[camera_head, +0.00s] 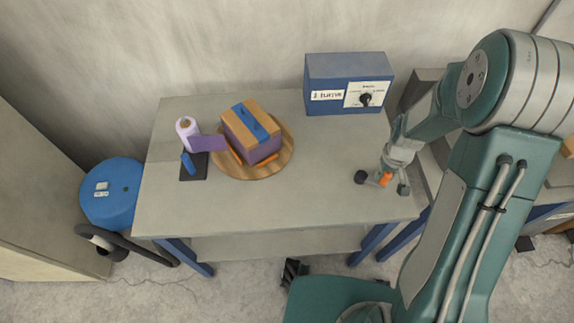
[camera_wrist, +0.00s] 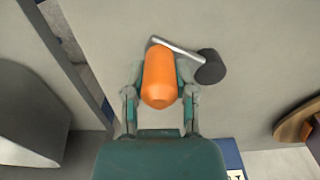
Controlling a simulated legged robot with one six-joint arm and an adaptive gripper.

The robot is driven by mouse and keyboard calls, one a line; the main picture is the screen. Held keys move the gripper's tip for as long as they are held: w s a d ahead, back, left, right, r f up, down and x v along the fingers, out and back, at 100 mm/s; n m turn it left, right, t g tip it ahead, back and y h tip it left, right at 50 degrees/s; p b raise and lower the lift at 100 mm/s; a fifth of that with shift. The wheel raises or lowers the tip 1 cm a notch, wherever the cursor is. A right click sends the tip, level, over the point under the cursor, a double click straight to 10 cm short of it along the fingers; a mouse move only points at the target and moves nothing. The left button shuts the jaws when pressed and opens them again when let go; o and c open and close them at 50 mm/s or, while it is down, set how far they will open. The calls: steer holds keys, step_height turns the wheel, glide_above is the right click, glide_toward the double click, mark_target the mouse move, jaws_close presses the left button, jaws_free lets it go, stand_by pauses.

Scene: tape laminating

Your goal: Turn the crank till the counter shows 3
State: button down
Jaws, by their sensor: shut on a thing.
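The crank has an orange handle (camera_head: 385,179), a grey metal arm (camera_wrist: 176,47) and a dark round hub (camera_head: 361,177). It sits near the right end of the table. My gripper (camera_head: 388,174) is shut on the orange handle, which also shows between the fingers in the wrist view (camera_wrist: 160,78). In the wrist view the dark hub (camera_wrist: 211,67) lies to the right of the handle. The counter is a blue box (camera_head: 330,70) at the back right of the table. Its white label (camera_head: 327,95) seems to read "1 turns", though the print is small.
A round wooden turntable (camera_head: 283,160) carries a box with purple, tan and blue bands (camera_head: 251,132). A purple tape roll on a stand (camera_head: 186,126) is left of it, its tape reaching the box. The table's front (camera_head: 280,215) is clear.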

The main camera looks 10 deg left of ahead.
mark_target(373, 167)
steer(key=shift+w, duration=1.35)
steer(key=shift+w+a, duration=0.2)
steer(key=shift+w, duration=0.1)
steer(key=shift+w+a, duration=0.25)
steer(key=shift+w, duration=0.3)
steer(key=shift+w+a, duration=0.6)
steer(key=shift+w, duration=0.1)
steer(key=shift+a, duration=0.1)
